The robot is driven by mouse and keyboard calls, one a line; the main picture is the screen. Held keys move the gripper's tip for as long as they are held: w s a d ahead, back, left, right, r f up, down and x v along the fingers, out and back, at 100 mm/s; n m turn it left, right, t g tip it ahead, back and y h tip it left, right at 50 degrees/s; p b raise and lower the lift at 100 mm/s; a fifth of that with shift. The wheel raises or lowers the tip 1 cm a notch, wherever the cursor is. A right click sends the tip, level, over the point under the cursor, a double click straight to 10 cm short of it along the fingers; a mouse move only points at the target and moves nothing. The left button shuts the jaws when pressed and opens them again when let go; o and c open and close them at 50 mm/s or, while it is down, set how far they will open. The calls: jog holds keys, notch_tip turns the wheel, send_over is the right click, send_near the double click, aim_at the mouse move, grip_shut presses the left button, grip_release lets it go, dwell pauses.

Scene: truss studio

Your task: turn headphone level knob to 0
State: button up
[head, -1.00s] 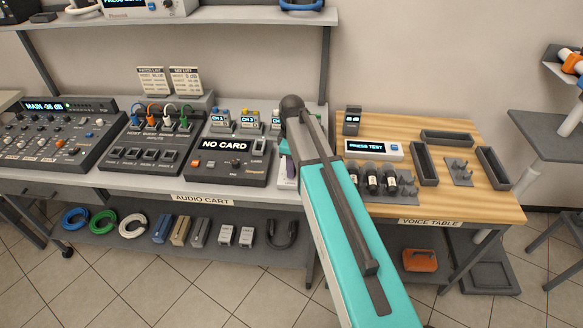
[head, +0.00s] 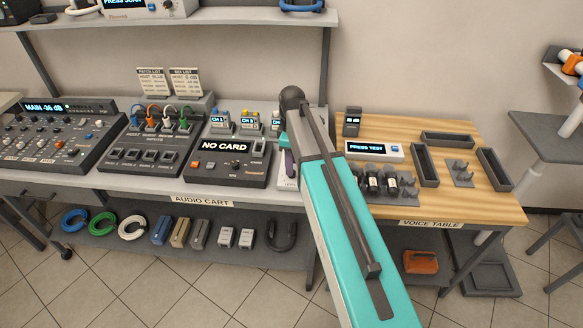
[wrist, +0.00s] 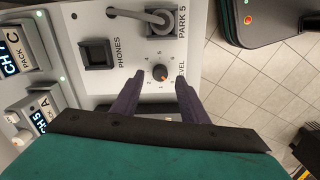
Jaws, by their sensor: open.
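In the wrist view my gripper (wrist: 158,82) is open, with one dark finger on each side of the knob. The fingers look apart from the knob; how far above the panel they are I cannot tell. In the head view my arm hides the knob and most of the panel (head: 287,172).
Beside the knob are a square PHONES socket (wrist: 99,55) and a PARK 5 socket (wrist: 160,22) with a grey plug and cable. The NO CARD recorder (head: 228,163) stands left of my arm. The voice table (head: 455,200) is at the right.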

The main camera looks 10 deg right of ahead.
notch_tip(320, 180, up, 11)
jog(key=b, duration=0.2)
dwell(0.5)
jog(key=shift+f, duration=0.1)
dwell(0.4)
